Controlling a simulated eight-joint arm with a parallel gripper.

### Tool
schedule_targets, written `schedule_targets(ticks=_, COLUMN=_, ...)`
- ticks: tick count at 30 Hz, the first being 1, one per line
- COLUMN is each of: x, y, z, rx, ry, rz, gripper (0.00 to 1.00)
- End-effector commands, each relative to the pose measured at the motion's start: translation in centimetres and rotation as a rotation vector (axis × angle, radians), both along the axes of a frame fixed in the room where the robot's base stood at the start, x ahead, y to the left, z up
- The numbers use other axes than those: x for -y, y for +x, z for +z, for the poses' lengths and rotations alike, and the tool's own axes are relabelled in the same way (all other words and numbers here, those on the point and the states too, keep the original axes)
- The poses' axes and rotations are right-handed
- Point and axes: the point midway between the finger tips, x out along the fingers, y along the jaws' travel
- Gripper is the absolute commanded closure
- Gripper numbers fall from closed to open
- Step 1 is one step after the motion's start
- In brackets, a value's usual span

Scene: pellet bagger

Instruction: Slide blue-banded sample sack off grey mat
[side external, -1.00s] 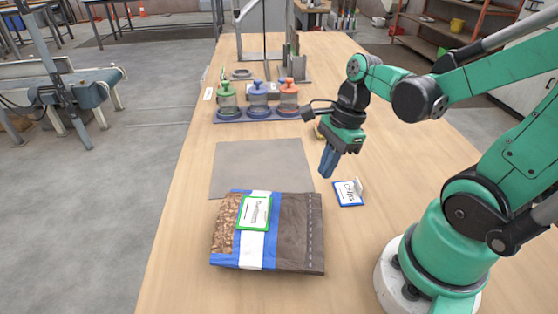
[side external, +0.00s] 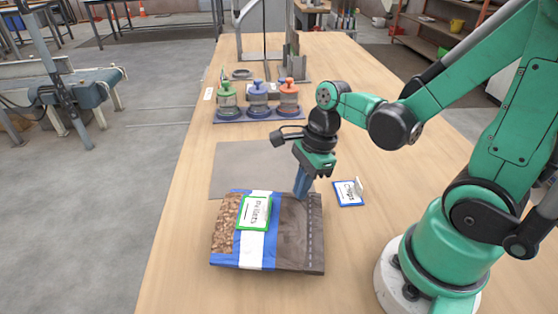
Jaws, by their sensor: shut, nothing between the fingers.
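The blue-banded sample sack (side external: 290,245) lies flat at the front of the table. It has a brown pellet window at left, blue and white bands, a green-edged label and a dark right part. The grey mat (side external: 235,165) lies behind it; the sack's far edge meets or covers the mat's near edge, and I cannot tell how much mat is underneath. My gripper (side external: 301,196) is shut and empty, fingers pointing down at the sack's far edge, right of the bands. I cannot tell whether the fingertips touch the sack.
A rack with green, blue and orange-topped jars (side external: 258,100) stands behind the mat. A metal stand is farther back. The table is clear left and right of the sack.

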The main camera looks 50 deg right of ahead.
Motion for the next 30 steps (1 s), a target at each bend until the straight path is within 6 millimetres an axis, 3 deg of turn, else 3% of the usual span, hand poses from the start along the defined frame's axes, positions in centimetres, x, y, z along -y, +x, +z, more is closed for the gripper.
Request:
schedule_targets(ticks=9, x=-1.9, y=0.9, z=0.0, rx=-0.002, ry=0.000, rz=0.003, gripper=1.00)
schedule_targets(ticks=19, x=-1.8, y=0.9, z=0.0, rx=-0.002, ry=0.000, rz=-0.001, gripper=1.00)
schedule_targets(ticks=30, x=1.9, y=-1.0, z=0.7, rx=-0.001, ry=0.000, rz=-0.003, gripper=1.00)
